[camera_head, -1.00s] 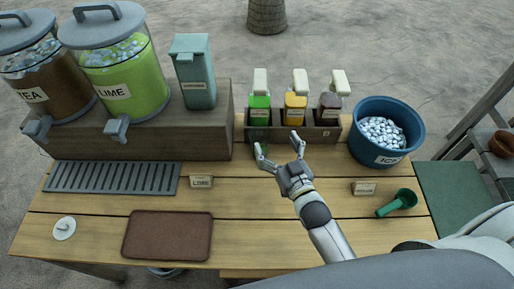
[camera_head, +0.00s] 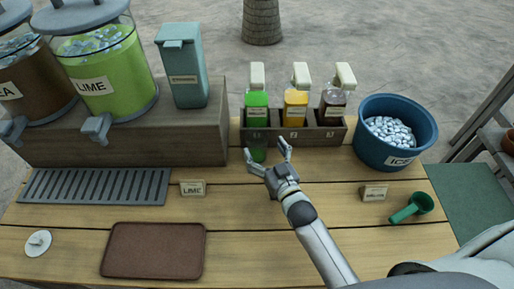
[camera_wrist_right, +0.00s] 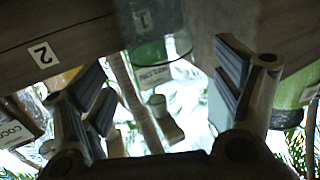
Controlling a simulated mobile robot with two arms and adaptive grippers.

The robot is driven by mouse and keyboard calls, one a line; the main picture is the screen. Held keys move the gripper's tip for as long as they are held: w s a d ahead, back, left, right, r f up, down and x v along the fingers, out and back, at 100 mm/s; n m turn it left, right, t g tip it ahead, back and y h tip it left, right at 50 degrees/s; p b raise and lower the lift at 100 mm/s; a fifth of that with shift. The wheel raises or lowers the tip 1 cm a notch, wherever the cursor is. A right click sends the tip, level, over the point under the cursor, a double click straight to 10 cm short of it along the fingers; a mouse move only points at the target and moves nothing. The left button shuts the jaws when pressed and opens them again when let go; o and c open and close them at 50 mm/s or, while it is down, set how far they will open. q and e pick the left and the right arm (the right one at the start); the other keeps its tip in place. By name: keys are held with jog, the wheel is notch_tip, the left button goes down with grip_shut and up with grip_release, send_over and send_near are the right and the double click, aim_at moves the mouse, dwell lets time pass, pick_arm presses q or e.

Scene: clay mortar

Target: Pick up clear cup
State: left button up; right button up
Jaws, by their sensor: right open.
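A clear, see-through cup (camera_head: 257,147) appears to stand upright in front of the bottle rack's first slot, below the green bottle. It is hard to make out against the rack and takes on a green tint. In the right wrist view the cup (camera_wrist_right: 150,28) shows at the top, with the label 1 seen near or through it. My right gripper (camera_head: 267,154) is open and empty, its fingers pointing at the rack, just in front of the cup. In the right wrist view the open gripper (camera_wrist_right: 160,75) has fingers to either side of the cup's line. My left gripper is out of view.
The rack (camera_head: 320,136) holds green, yellow and dark pump bottles. A blue ice bucket (camera_head: 372,152) stands right of it, with a green scoop (camera_head: 412,208) in front. A LIME sign (camera_head: 192,188) and brown tray (camera_head: 154,250) lie left.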

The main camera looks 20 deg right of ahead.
aim_at(253, 130)
jog(key=shift+w+r, duration=0.25)
jog(key=shift+w, duration=0.35)
jog(key=w, duration=0.2)
jog(key=w+p, duration=0.1)
jog(key=shift+w+a+r, duration=0.2)
jog(key=shift+a, duration=0.1)
jog(key=shift+w, duration=0.45)
jog(key=c, duration=1.4)
